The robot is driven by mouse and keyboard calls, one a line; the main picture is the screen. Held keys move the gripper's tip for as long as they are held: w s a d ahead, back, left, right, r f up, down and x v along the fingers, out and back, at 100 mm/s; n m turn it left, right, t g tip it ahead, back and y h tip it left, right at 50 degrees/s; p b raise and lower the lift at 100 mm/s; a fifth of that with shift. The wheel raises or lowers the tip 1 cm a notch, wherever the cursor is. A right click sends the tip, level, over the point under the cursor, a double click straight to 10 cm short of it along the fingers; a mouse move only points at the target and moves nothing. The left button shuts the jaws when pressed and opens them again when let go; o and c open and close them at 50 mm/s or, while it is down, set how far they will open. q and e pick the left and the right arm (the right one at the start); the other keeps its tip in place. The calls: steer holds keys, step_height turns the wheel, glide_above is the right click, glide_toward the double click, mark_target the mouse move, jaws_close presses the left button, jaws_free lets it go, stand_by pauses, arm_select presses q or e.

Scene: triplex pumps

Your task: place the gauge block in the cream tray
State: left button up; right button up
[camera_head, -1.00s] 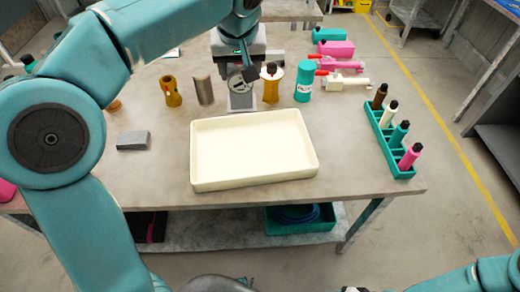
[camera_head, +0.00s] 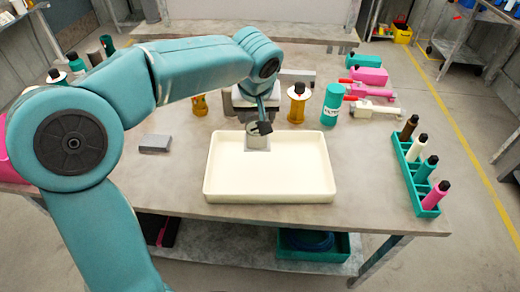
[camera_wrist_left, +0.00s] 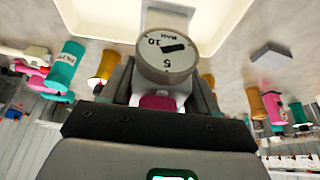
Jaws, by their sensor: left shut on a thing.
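The gauge block (camera_head: 257,141), a grey piece with a round white dial, is in my left gripper (camera_head: 262,127). In the left wrist view the dial (camera_wrist_left: 168,52) faces the camera, with the dark fingers on either side below it. The cream tray (camera_head: 270,196) sits at the table's front middle. The gauge block overlaps the tray's back wall in the head view, at or over its back part; I cannot tell whether it touches the tray. The tray floor otherwise looks empty. My right gripper is out of view.
A flat grey block (camera_head: 155,144) lies left of the tray. A yellow bottle (camera_head: 298,104) and a teal canister (camera_head: 331,105) stand behind it. A teal rack (camera_head: 414,172) with several bottles stands at right. The table strip between tray and rack is clear.

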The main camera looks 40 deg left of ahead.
mark_target(258, 145)
arm_select(q)
step_height(258, 145, down, 10)
steer(key=shift+d+r+b, duration=0.15)
steer(key=shift+r+b, duration=0.1)
steer(key=shift+b, duration=0.25)
steer(key=shift+w+f, duration=0.1)
steer(key=shift+f, duration=0.25)
steer(key=o, duration=1.4)
steer(key=shift+f, duration=0.15)
